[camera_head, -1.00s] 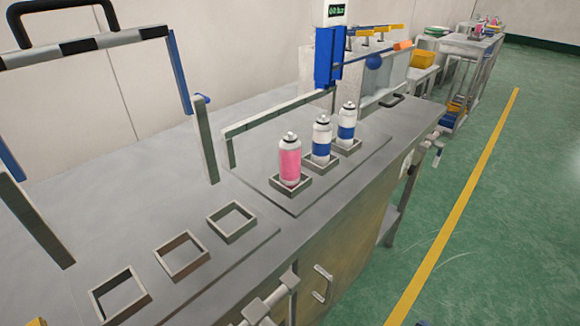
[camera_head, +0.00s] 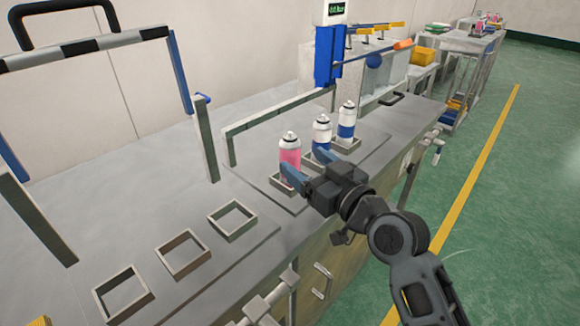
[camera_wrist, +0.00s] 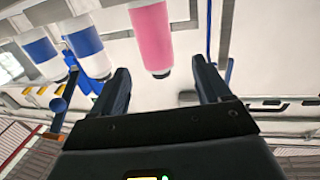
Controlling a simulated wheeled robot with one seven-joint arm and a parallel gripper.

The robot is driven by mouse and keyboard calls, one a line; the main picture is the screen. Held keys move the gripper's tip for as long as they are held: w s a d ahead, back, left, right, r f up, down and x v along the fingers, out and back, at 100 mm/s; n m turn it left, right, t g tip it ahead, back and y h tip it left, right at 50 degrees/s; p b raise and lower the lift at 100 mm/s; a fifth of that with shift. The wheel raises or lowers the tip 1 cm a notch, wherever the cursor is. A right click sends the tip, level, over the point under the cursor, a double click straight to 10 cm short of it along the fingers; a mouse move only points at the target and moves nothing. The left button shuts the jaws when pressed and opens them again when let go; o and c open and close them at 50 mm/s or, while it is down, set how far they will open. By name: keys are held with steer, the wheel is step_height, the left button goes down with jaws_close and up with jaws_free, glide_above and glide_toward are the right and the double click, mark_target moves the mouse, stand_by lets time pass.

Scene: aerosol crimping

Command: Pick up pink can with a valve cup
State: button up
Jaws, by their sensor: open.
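The pink can (camera_head: 290,153), with a white shoulder and a small valve cup on top, stands upright in the nearest square holder (camera_head: 283,186) of a row. My gripper (camera_head: 304,164) is open at the can, on the aisle side, with one finger overlapping its lower part in the head view. In the wrist view, which looks inverted, the pink can (camera_wrist: 151,38) lies in line with the gap between the open fingers of my gripper (camera_wrist: 163,84). The can appears beyond the fingertips, and no grip shows. Whether a finger touches it cannot be told.
Two blue-and-white cans (camera_head: 322,131) (camera_head: 346,121) stand in holders just behind the pink one, close to my gripper's far finger. Empty square holders (camera_head: 232,221) lie nearer on the bench. A metal rail (camera_head: 275,112) runs behind the cans. A blue post (camera_head: 327,57) rises farther back.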

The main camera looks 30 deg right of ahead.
mark_target(286, 144)
steer(key=shift+w+r, duration=0.25)
steer(key=shift+w, duration=0.5)
steer(key=w, duration=0.2)
steer(key=w+p, duration=0.1)
steer(key=w, duration=0.3)
steer(key=shift+w+a, duration=0.3)
steer(key=shift+w, duration=0.05)
steer(key=shift+f, duration=0.1)
jaws_close()
